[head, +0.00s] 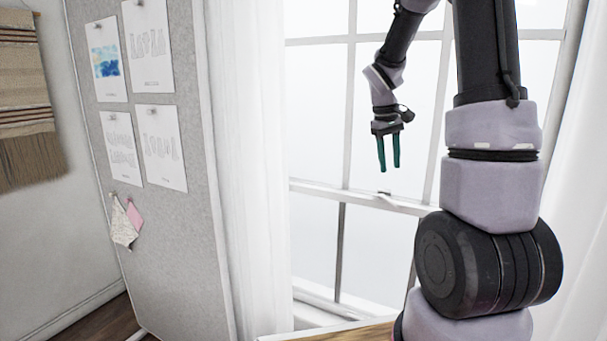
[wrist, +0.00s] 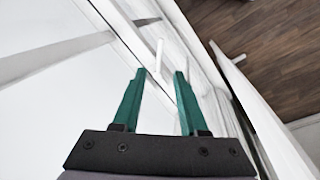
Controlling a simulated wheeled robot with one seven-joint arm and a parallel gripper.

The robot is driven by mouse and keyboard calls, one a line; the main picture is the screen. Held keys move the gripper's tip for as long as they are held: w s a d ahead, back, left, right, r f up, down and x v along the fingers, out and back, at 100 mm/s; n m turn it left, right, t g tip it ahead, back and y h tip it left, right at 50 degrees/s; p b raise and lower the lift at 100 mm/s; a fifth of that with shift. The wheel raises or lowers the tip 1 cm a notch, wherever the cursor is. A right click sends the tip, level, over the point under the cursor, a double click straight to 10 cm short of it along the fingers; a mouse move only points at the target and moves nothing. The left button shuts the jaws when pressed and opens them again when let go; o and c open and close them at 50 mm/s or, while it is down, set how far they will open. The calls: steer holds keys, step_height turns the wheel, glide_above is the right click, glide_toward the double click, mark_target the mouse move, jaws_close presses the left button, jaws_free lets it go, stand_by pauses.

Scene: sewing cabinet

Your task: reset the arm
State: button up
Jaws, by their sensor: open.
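My gripper (head: 389,168) hangs from the raised arm in the head view, its two green fingers pointing down in front of the window. In the wrist view, my gripper (wrist: 158,72) shows its green fingers spread apart with nothing between them. The gripper is open and empty. The arm reaches up beyond the top of the head view, so part of it is out of sight.
A window (head: 318,125) with a white frame stands behind the gripper. A white curtain (head: 255,150) and a grey pinboard (head: 185,240) with pinned papers are to the left. A wooden surface (head: 345,333) shows at the bottom. The wrist view shows wooden floor (wrist: 250,40).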

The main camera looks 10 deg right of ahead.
steer(key=s+a+r+m+t+y, duration=0.2)
steer(key=s+a+r+m+t, duration=0.1)
steer(key=s+a+r, duration=0.4)
steer(key=s+a+r+m+t+y, duration=0.2)
steer(key=s+a+r, duration=0.5)
steer(key=s, duration=0.5)
steer(key=shift+s+a+r+m+t, duration=0.2)
steer(key=shift+s+m+t, duration=0.2)
steer(key=shift+t, duration=0.4)
steer(key=shift+o, duration=0.2)
steer(key=shift+w, duration=0.2)
